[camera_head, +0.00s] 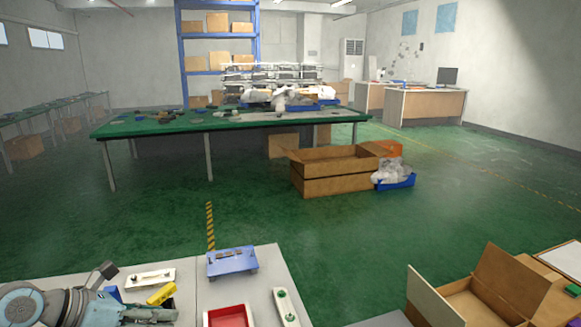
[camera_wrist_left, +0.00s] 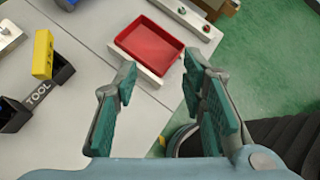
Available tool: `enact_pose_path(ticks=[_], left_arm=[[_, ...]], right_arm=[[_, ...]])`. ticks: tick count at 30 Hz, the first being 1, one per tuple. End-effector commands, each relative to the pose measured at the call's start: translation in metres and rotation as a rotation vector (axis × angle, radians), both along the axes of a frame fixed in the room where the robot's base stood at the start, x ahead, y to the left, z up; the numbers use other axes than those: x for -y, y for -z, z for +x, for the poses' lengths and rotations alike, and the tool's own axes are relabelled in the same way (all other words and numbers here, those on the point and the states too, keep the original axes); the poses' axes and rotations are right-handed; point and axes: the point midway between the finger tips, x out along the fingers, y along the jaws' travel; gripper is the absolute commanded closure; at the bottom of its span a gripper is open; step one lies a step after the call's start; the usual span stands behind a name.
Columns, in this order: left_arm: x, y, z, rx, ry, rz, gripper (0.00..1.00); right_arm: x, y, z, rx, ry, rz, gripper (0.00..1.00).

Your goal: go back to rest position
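My left gripper (camera_wrist_left: 160,68) is open in the left wrist view, with its two green-padded fingers spread apart and nothing between them. A red tray (camera_wrist_left: 150,46) lies on the table beyond the fingertips. In the head view my left arm (camera_head: 45,305) reaches in at the lower left corner, low over the table's left part; its finger opening is not clear there. My right gripper is not in view.
An open cardboard box (camera_head: 490,290) stands right. Green floor lies beyond.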

Motion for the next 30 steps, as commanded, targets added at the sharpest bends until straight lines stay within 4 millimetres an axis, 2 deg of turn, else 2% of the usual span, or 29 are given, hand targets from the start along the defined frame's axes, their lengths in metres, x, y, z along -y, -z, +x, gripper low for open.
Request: enact_pose_path(ticks=[4,7,9,10,11,12,13,14,15,17,18,21,24,25,27,30], left_arm=[[0.062,-0.027,0.0,0.102,0.019,-0.334,0.62],[0.094,-0.066,-0.004,0.165,-0.034,-0.696,0.62],[0.095,-0.095,-0.006,0.187,-0.137,-1.005,0.62],[0.087,-0.105,-0.006,0.186,-0.209,-1.157,0.62],[0.074,-0.111,-0.006,0.175,-0.302,-1.319,0.62],[0.048,-0.109,-0.005,0.146,-0.469,-1.542,0.62],[0.024,-0.096,-0.006,0.109,-0.627,-1.706,0.62],[0.0,-0.072,-0.009,0.058,-0.812,-1.856,0.62],[-0.023,-0.035,-0.018,-0.015,-1.046,-1.998,0.62],[-0.042,0.022,-0.038,-0.124,-1.364,-2.118,0.62],[-0.046,0.056,-0.055,-0.193,-1.548,-2.156,0.62],[-0.039,0.123,-0.101,-0.354,-1.937,-2.16,0.62],[-0.022,0.169,-0.148,-0.497,-2.249,-2.09,0.62],[-0.015,0.18,-0.162,0.532,2.307,2.038,0.62],[0.0,0.2,-0.194,0.586,2.333,1.837,0.62],[0.025,0.22,-0.239,0.653,2.358,1.573,0.62]], right_arm=[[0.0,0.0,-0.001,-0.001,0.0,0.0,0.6],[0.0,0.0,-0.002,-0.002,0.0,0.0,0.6],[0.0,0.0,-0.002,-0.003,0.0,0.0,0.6],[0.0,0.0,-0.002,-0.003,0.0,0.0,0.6],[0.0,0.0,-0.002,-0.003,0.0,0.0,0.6],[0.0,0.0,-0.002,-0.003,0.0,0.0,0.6],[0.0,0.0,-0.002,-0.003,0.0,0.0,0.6],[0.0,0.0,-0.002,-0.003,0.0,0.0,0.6],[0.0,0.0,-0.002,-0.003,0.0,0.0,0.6],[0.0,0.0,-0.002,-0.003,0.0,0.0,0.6],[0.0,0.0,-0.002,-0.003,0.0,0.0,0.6],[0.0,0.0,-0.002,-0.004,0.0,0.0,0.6],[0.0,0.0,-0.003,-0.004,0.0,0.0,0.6],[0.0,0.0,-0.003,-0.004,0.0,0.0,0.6],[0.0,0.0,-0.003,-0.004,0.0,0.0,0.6],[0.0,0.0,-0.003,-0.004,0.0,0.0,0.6]])
